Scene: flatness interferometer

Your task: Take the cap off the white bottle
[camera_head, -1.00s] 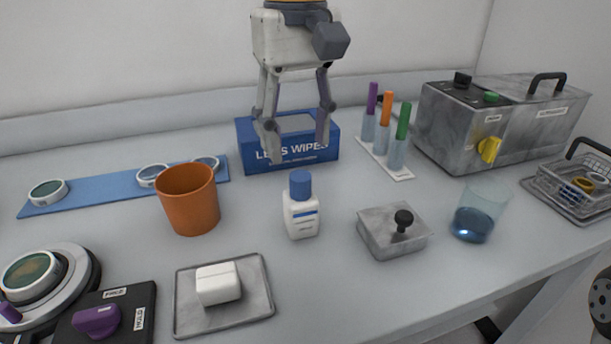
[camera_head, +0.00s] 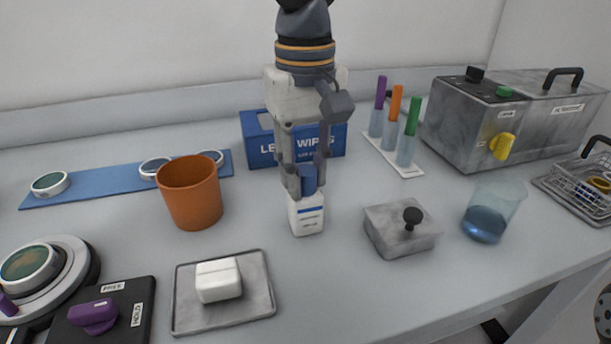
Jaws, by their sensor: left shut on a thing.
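The white bottle (camera_head: 306,216) stands upright on the grey table near its middle. Its blue cap (camera_head: 308,180) is on top of the bottle. My left gripper (camera_head: 306,182) comes down from above and is shut on the cap, with its fingers at the cap's two sides. The fingers hide part of the cap. My right gripper is not in view.
An orange cup (camera_head: 191,196) stands left of the bottle, and a blue wipes box (camera_head: 258,148) is behind it. A grey lidded box (camera_head: 391,236) and a beaker (camera_head: 492,211) stand to the right. A tray (camera_head: 243,308) with a white block lies in front.

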